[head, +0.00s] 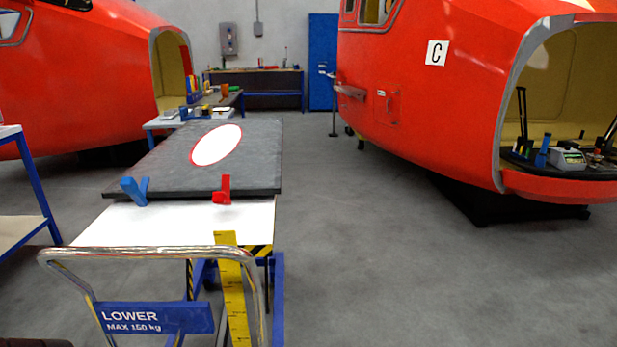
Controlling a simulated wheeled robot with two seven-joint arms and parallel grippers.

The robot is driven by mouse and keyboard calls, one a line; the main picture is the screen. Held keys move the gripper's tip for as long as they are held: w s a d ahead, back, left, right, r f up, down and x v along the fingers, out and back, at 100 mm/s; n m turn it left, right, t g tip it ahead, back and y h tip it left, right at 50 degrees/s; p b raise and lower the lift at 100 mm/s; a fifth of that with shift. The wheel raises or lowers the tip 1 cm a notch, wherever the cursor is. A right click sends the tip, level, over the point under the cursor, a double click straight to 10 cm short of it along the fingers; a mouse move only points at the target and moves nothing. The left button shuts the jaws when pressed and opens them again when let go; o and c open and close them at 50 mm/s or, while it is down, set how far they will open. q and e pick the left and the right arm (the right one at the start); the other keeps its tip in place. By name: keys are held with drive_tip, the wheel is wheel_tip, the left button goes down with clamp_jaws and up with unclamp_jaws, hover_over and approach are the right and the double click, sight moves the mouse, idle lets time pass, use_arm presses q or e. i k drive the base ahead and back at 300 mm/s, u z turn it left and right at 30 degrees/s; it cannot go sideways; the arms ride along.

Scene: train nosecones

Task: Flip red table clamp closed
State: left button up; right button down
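The red table clamp (222,190) stands at the near edge of a dark grey panel (160,165), right of its middle, with its lever pointing up. A blue clamp (135,191) with two raised arms stands at the same edge, farther left. The panel lies on a white-topped lift cart (170,222). No gripper fingers show in the head view. A dark shape at the bottom left corner may be part of my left arm, but I cannot be sure.
The cart's metal push handle (150,253) and a yellow ruler-like post (233,290) stand in front. Red train nosecones stand at left (85,75) and right (440,100). The grey floor (370,270) right of the cart is clear.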

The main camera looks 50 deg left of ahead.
sight(222, 198)
drive_tip(key=i, duration=1)
drive_tip(key=u, duration=3.3)
